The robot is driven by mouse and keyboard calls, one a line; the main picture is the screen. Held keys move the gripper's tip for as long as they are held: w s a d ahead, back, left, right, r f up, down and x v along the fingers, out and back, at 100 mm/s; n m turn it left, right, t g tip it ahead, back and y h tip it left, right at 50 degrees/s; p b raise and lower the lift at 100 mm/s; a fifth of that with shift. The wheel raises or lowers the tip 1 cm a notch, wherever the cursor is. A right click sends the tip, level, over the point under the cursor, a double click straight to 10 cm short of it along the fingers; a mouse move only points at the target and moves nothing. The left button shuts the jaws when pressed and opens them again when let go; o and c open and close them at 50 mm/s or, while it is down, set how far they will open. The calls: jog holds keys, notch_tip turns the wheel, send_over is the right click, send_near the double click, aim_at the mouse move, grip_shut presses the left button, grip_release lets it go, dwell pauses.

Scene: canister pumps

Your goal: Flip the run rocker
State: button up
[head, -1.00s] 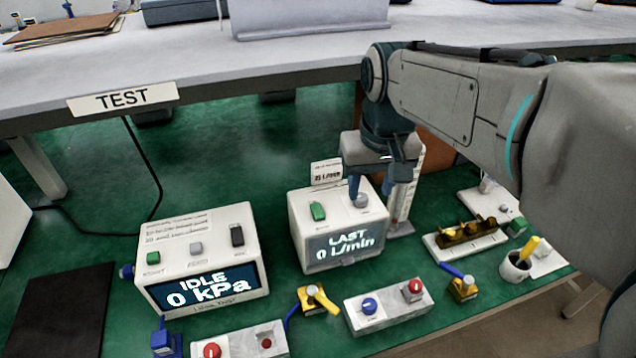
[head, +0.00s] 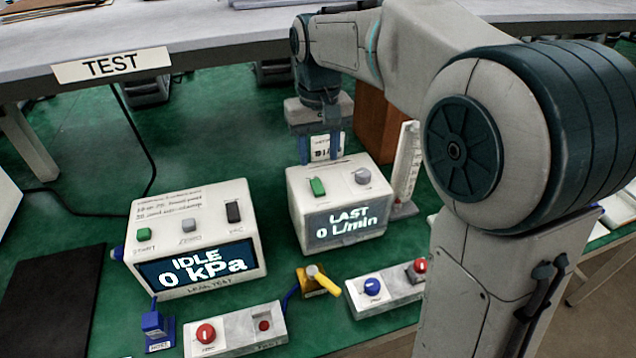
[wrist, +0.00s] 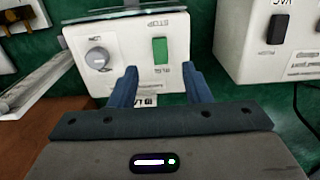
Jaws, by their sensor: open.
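The green run rocker (head: 317,187) is on top of the white flow box (head: 303,225), whose screen reads LAST 0 L/min. In the wrist view the rocker (wrist: 160,50) lies just beyond the gap between my fingertips, between faint STOP and RUN labels. My gripper (head: 320,158) is open and empty, pointing down at the back edge of the flow box, behind the rocker in the head view. In the wrist view my gripper (wrist: 160,78) shows both blue fingers apart. I cannot tell whether either finger touches the box.
A grey knob (head: 363,176) sits beside the rocker. The white leak test box (head: 245,215), reading IDLE 0 kPa, stands to the left with a black rocker (head: 234,211). A white gauge column (head: 408,165) stands right. Blue and yellow valves and button boxes sit in front.

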aim_at(318, 189)
notch_tip(318, 189, down, 9)
jog(key=shift+r, duration=0.2)
jog(key=shift+r, duration=0.1)
grip_shut()
